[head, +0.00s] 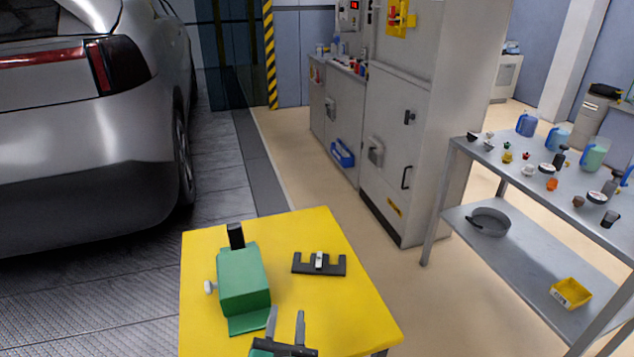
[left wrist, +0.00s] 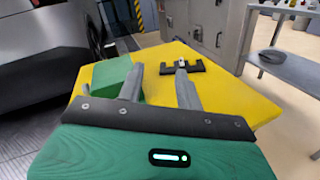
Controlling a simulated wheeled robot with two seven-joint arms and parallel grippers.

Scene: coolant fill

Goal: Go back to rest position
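My left gripper (head: 286,325) shows at the bottom of the head view, over the front part of a yellow table (head: 345,305). Its two grey fingers are apart with nothing between them. It also shows in the left wrist view (left wrist: 158,78), open and empty. A green block-shaped device (head: 243,280) with a black cap (head: 236,236) and a pale side knob (head: 210,287) stands on the table, just beyond and left of the gripper. A dark bracket (head: 319,263) with a light piece at its middle lies to the right of it. My right gripper is not in view.
A silver car (head: 85,150) stands at the left. Grey cabinets (head: 395,140) stand behind the table. A metal shelf table (head: 540,180) at the right holds jugs, caps and small parts, with a round pan (head: 490,221) and yellow bin (head: 570,293) below. The yellow table's right side is clear.

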